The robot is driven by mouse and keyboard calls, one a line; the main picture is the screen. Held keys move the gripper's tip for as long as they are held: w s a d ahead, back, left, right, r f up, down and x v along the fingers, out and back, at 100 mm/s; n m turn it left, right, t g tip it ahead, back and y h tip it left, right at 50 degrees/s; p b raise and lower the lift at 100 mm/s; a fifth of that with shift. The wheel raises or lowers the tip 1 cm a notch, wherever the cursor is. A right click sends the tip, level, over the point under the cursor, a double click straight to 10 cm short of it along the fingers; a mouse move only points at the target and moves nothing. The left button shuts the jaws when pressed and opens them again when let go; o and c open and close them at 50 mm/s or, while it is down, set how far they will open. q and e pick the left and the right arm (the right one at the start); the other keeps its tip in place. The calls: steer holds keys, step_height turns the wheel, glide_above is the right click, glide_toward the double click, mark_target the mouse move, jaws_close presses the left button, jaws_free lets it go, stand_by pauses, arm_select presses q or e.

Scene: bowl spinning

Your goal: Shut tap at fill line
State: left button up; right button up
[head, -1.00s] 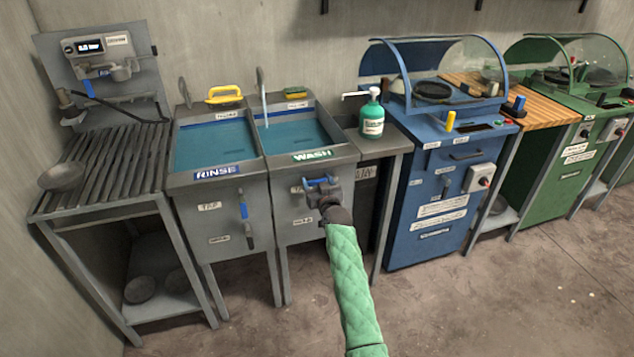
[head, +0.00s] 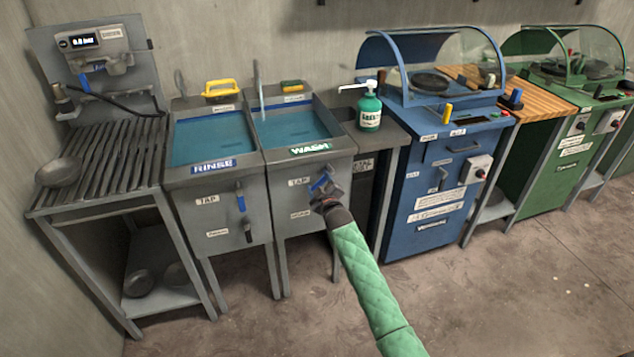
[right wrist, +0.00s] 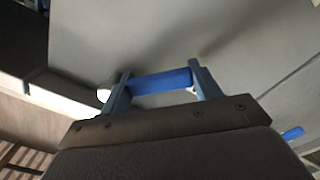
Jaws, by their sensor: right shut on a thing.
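My right gripper (head: 324,190) is shut on the blue tap handle (head: 319,183) on the front of the WASH sink (head: 351,144). In the right wrist view the blue handle (right wrist: 160,82) lies crosswise between the two fingers of the gripper (right wrist: 160,88). In the head view the handle is tilted and partly hidden by the gripper. A thin pale stream or spout (head: 260,90) shows above the WASH basin, which holds blue-green water (head: 295,129). The fill line cannot be made out. My left gripper is not in view.
The RINSE sink (head: 178,173) stands to the left, with its blue tap handle (head: 240,201) upright. A green soap bottle (head: 369,110) stands on the right counter. A blue cabinet (head: 405,215) stands further right. The floor in front is clear.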

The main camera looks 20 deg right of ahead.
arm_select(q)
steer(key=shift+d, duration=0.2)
arm_select(e)
steer(key=shift+d+f+n, duration=0.3)
steer(key=shift+n, duration=0.5)
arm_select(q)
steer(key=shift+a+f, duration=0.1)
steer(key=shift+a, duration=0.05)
arm_select(e)
steer(key=o, duration=1.4)
steer(key=shift+s, duration=0.15)
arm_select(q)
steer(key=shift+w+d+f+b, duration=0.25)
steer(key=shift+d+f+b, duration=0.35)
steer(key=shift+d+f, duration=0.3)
arm_select(e)
steer(key=s, duration=0.7)
steer(key=shift+s+d, duration=0.15)
steer(key=shift+s, duration=0.1)
